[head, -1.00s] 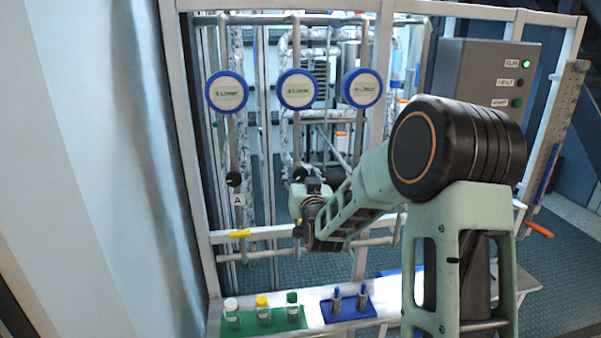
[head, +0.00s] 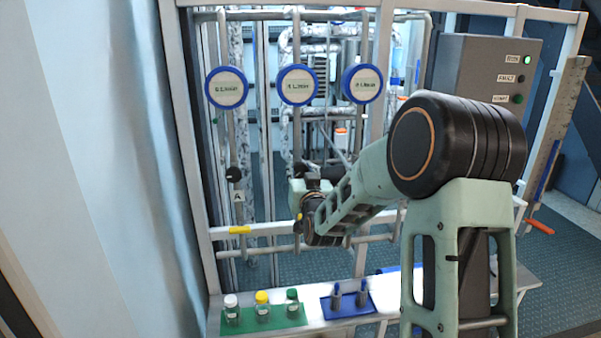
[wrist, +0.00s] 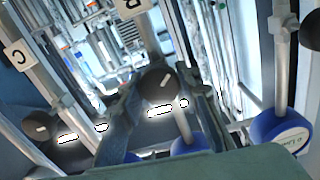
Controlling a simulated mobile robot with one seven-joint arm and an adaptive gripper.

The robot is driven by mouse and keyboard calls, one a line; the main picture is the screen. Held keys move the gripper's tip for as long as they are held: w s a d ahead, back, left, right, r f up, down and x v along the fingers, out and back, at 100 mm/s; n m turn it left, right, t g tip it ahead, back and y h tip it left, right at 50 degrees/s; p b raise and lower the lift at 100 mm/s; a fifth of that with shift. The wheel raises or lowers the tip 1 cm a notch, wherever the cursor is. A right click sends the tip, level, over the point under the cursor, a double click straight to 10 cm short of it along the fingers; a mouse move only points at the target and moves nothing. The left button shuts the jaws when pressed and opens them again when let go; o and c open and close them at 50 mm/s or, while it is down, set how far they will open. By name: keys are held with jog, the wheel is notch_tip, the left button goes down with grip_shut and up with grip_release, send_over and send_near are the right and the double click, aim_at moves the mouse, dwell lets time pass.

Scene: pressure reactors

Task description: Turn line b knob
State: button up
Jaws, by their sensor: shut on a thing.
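The line b knob (wrist: 156,84) is a round black knob with a white mark on its face, in the middle of the wrist view. A white plate marked B (wrist: 130,7) is on the pipe beyond it. My gripper (wrist: 166,92) has one finger on each side of the knob and is shut on it. In the head view my gripper (head: 305,184) is at the middle pipe, and my wrist hides most of the knob there.
The line C knob (wrist: 40,128) and C plate (wrist: 18,55) are at left in the wrist view. The line A knob (head: 234,173) is on the left pipe. Blue-rimmed gauges (head: 297,85) hang above. Capped bottles (head: 263,306) stand on the bench below.

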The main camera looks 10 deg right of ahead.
jog(key=shift+f+b, duration=0.2)
jog(key=shift+b, duration=0.25)
jog(key=n+b, duration=0.2)
jog(key=b, duration=0.2)
jog(key=shift+f, duration=0.15)
jog(key=n+b, duration=0.3)
jog(key=b, duration=0.1)
jog(key=shift+a+b, duration=0.1)
jog(key=shift+b, duration=0.2)
jog(key=n+b, duration=0.4)
jog(key=b, duration=0.2)
jog(key=n+b, duration=0.2)
jog(key=n, duration=0.1)
jog(key=shift+r+n+b, duration=0.25)
jog(key=shift+n+b, duration=0.05)
jog(key=shift+b, duration=0.1)
jog(key=shift+r, duration=0.1)
jog(key=o, duration=1.2)
